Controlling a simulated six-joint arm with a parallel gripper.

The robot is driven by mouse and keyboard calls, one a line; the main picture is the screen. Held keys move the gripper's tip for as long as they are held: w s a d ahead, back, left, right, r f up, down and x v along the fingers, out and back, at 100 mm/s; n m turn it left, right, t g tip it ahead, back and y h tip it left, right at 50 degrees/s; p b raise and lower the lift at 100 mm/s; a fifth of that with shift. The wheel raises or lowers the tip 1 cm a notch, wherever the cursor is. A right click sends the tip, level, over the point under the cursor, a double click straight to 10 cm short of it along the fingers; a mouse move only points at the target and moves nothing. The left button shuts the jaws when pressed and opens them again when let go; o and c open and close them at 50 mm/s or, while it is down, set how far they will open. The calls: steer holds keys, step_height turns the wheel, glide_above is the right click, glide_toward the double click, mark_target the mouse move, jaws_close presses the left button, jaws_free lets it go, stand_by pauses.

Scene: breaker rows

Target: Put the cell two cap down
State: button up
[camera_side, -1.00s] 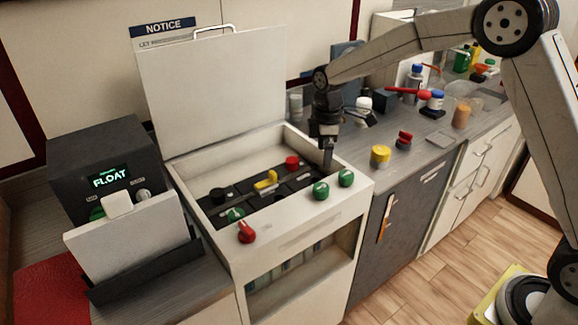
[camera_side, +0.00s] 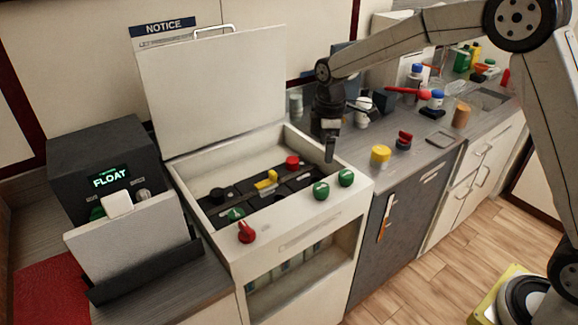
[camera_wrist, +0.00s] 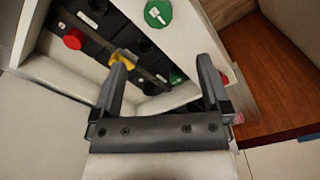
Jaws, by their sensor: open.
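My gripper (camera_side: 330,158) is open and empty above the right end of the open white box (camera_side: 310,226). Its two fingers (camera_wrist: 164,84) stand apart in the wrist view. Black cells (camera_side: 252,197) lie in a row inside the box. A red cap (camera_side: 292,161) sits at the row's far side; it also shows in the wrist view (camera_wrist: 73,39). A yellow piece (camera_side: 266,180) lies across the middle of the row, and in the wrist view (camera_wrist: 124,58) it shows close to one finger. A black cap (camera_side: 217,194) sits at the left. Which one belongs to cell two is unclear.
Green knobs (camera_side: 321,191) and a red knob (camera_side: 246,232) stick out at the box's front. The raised lid (camera_side: 215,90) stands behind. A yellow cap (camera_side: 380,155) and a red-and-black item (camera_side: 404,141) stand on the counter. A display (camera_side: 109,177) at left reads FLOAT.

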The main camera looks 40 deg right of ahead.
steer(key=s+d+f+m+t, duration=0.1)
steer(key=s+f+m, duration=0.3)
steer(key=s+m, duration=0.7)
steer(key=s+t, duration=0.1)
steer(key=s, duration=1)
steer(key=shift+f+t, duration=0.2)
steer(key=shift+t, duration=0.1)
